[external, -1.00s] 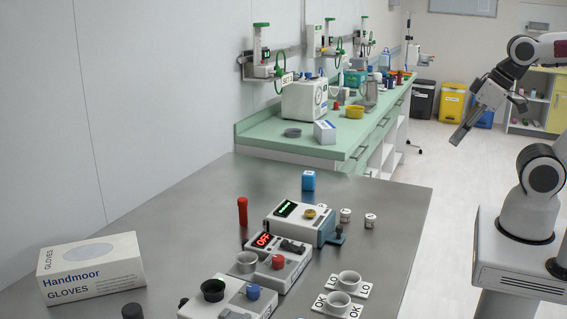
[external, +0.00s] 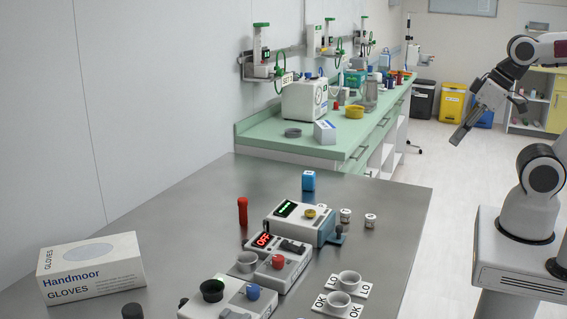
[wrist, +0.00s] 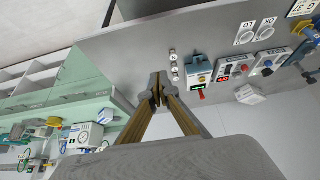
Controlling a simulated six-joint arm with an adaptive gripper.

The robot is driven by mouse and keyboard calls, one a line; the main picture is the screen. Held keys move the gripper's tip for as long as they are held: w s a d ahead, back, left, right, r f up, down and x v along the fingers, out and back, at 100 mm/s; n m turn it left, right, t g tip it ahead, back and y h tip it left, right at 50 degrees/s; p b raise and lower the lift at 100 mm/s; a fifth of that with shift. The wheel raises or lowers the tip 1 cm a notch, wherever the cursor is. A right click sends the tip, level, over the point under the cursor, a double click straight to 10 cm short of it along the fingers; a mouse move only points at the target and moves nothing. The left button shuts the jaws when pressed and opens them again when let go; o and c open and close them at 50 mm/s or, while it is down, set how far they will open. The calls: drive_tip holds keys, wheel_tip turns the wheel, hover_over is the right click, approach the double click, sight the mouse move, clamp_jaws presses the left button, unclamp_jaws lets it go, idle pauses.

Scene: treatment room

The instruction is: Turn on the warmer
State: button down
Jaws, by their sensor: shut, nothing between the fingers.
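A grey-white device with a lit red OFF display (external: 280,262), a red knob, a dark switch and a metal cup stands on the steel table; no label reading warmer is legible. It also shows in the wrist view (wrist: 234,68). Behind it stands a device with a lit green display (external: 300,222) and a yellow knob. In front is a third device (external: 232,299) with a black cup and a blue knob. My gripper (external: 456,138) is shut and empty, raised right of the table, well away from the devices. Its fingertips (wrist: 159,93) meet in the wrist view.
A green counter (external: 265,136) with equipment lies behind.

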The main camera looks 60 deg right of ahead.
drive_tip(key=shift+a, duration=0.1)
drive_tip(key=w+a+f, duration=0.3)
drive_tip(key=w+a, duration=1.2)
drive_tip(key=w+a+f+g, duration=0.1)
drive_tip(key=w+a+f, duration=0.3)
drive_tip(key=w+a, duration=1)
drive_tip(key=shift+w+a+g, duration=0.3)
drive_tip(key=shift+w+a, duration=0.05)
drive_tip(key=shift+w, duration=0.6)
drive_tip(key=shift+f, duration=0.1)
